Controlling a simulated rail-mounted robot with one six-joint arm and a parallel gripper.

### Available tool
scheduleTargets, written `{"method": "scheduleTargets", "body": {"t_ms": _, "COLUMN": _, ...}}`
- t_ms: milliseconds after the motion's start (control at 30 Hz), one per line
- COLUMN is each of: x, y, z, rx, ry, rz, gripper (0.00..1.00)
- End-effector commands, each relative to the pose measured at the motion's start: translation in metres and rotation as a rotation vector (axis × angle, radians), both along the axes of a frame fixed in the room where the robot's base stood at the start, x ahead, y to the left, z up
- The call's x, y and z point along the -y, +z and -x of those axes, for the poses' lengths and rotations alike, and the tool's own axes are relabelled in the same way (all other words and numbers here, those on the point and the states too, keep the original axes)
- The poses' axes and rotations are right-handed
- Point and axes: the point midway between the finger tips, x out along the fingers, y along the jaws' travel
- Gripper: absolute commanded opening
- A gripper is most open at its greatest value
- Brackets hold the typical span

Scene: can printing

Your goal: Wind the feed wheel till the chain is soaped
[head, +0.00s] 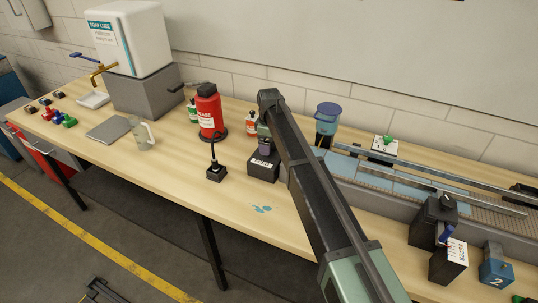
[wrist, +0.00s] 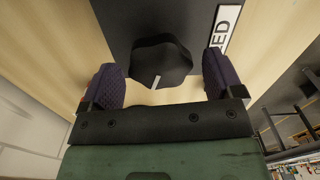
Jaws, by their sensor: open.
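The feed wheel is a black lobed knob (wrist: 162,60) with a white pointer mark, on a dark box (wrist: 185,20) whose label is partly cut off in the wrist view. In the head view the box (head: 263,168) reads FEED, and my gripper (head: 265,148) is over it, hiding the knob. My gripper (wrist: 163,75) is open, its purple pads on either side of the knob with a visible gap at each side. The pointer mark faces the gripper's palm. The conveyor chain (head: 478,208) runs along the right, partly behind my arm; soap on it cannot be made out.
A blue pot (head: 328,116) stands at the conveyor's left end. A red bottle (head: 208,112) and a small black switch box (head: 216,173) stand left of the feed box. A blue splash (head: 261,209) marks the table. Black boxes (head: 434,221) stand at the right front.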

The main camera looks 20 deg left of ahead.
Motion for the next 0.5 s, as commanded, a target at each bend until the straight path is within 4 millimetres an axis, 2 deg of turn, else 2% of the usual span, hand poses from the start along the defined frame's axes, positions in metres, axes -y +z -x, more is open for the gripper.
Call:
{"method": "scheduleTargets", "body": {"t_ms": 33, "x": 0.0001, "y": -0.0079, "z": 0.0, "rx": 0.0, "ry": 0.0, "rz": 0.0, "gripper": 0.86}}
{"method": "scheduleTargets", "body": {"t_ms": 267, "x": 0.0001, "y": -0.0048, "z": -0.0001, "rx": 0.0, "ry": -0.001, "rz": 0.0, "gripper": 0.86}}
{"method": "scheduleTargets", "body": {"t_ms": 367, "x": 0.0001, "y": -0.0047, "z": 0.0, "rx": 0.0, "ry": -0.001, "rz": 0.0, "gripper": 0.74}}
{"method": "scheduleTargets", "body": {"t_ms": 500, "x": 0.0001, "y": -0.0048, "z": 0.0, "rx": 0.0, "ry": -0.001, "rz": 0.0, "gripper": 0.53}}
